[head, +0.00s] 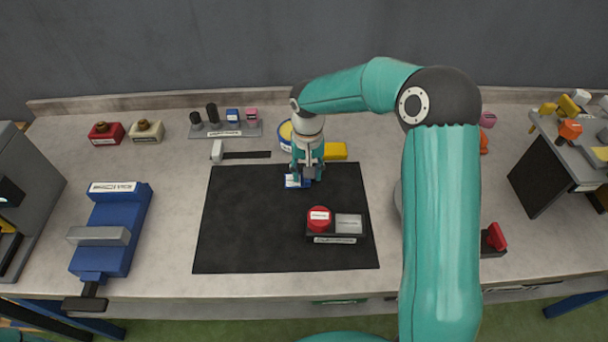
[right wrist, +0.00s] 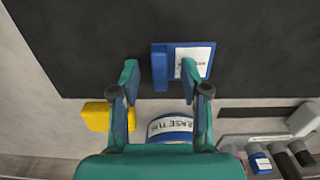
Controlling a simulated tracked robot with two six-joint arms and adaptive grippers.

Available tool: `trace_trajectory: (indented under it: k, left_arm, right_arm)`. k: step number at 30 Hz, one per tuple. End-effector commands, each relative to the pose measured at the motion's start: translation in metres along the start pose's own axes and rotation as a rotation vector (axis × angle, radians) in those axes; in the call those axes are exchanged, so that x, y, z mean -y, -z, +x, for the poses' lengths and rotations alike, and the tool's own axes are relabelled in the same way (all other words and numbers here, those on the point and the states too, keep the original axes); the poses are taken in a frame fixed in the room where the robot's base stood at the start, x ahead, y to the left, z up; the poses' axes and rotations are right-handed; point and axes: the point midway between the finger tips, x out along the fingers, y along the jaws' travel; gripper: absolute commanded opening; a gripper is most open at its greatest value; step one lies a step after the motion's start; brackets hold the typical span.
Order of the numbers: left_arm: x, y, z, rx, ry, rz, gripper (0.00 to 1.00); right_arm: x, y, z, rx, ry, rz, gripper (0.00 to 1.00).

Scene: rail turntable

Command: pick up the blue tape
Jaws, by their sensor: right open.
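A blue item with a white label, which I take for the blue tape (head: 291,182), lies at the back part of the black mat. It also shows in the right wrist view (right wrist: 160,68), just beyond my fingertips. My right gripper (head: 307,177) points down over it and partly hides it in the head view. In the right wrist view my right gripper (right wrist: 159,75) is open and nothing is held. Its right fingertip overlaps the white label in the picture; whether it touches cannot be told. My left gripper is in neither view.
A grease tin (right wrist: 171,125) and a yellow block (head: 335,151) stand close behind the mat (head: 245,225). A red-button box (head: 320,238) sits on the mat's right front. A blue vise (head: 105,225) stands at left. The mat's left half is clear.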

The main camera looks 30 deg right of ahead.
Motion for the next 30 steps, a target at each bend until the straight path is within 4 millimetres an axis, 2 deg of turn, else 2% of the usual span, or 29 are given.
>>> trace_trajectory:
  k: [8,15,16,30]
  left_arm:
    - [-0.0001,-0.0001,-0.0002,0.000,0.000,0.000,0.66]
    - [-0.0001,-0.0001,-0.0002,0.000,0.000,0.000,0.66]
    - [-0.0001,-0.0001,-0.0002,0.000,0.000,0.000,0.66]
    - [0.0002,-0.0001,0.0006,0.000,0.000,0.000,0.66]
  right_arm:
    - [0.0000,-0.0001,0.0033,0.000,0.000,0.000,0.44]
    - [0.0002,0.0000,0.0030,0.000,0.000,0.000,0.04]
    - [0.0002,0.0000,0.0030,0.000,0.000,-0.001,0.02]
    - [0.0008,0.0006,-0.0023,-0.002,0.001,0.000,0.02]
